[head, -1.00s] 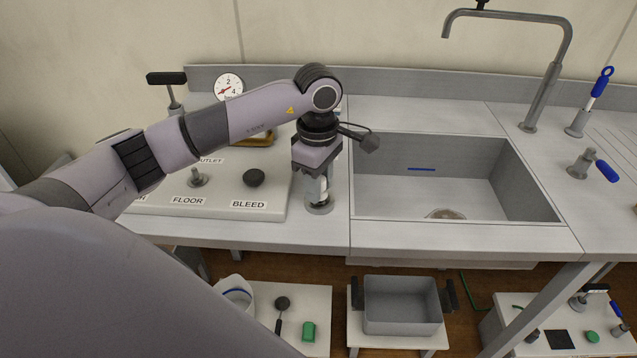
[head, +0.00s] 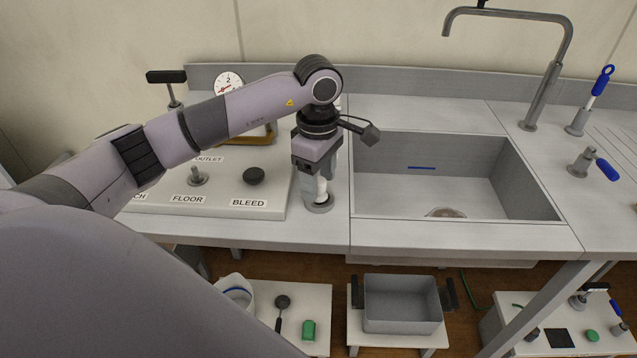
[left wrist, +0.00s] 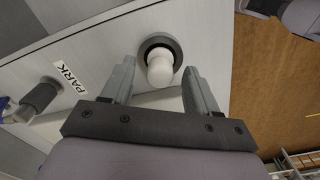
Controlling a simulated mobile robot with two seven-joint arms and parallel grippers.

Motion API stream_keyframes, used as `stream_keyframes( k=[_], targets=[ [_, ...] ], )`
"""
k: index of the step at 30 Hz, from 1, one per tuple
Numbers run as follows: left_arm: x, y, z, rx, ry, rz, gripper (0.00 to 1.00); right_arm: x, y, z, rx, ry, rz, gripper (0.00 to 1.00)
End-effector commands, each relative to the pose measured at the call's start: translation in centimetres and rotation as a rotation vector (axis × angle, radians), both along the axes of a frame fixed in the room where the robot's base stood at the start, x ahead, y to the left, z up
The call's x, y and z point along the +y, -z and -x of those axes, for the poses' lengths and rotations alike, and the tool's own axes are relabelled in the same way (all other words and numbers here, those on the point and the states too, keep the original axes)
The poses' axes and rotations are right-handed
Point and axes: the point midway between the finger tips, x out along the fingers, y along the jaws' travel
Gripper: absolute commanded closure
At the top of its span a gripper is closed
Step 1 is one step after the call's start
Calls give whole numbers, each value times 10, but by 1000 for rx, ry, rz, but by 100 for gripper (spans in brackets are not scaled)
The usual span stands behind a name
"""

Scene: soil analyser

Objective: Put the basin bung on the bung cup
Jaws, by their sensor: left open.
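A white, round-topped piece, which looks like the basin bung (left wrist: 160,72), stands in a dark grey round cup (left wrist: 168,43), which looks like the bung cup. In the head view the white piece (head: 321,188) shows under my left gripper (head: 317,183), and the cup (head: 318,206) sits on the counter left of the basin. In the left wrist view the fingers of my left gripper (left wrist: 159,66) are apart, one on each side of the white piece. Whether they touch it I cannot tell. How deep the piece sits is hidden. My right gripper is not in view.
The basin (head: 440,180) is just right of the cup, with a tap (head: 545,95) behind it. A panel marked FLOOR and BLEED (head: 225,203) lies to the left. A PARK label (left wrist: 72,77) and a grey cylinder (left wrist: 40,96) show in the left wrist view.

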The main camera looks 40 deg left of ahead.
Motion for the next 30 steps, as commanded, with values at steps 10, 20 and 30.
stream_keyframes(
  k=[10, 20, 30],
  targets=[
    [0, -75, 0, -5, -1, 0, 41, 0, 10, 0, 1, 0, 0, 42],
    [0, -104, 1, -1, -1, -1, 41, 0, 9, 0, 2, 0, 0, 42],
    [0, -104, 1, 0, 0, -1, 41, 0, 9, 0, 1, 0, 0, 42]
  ],
)
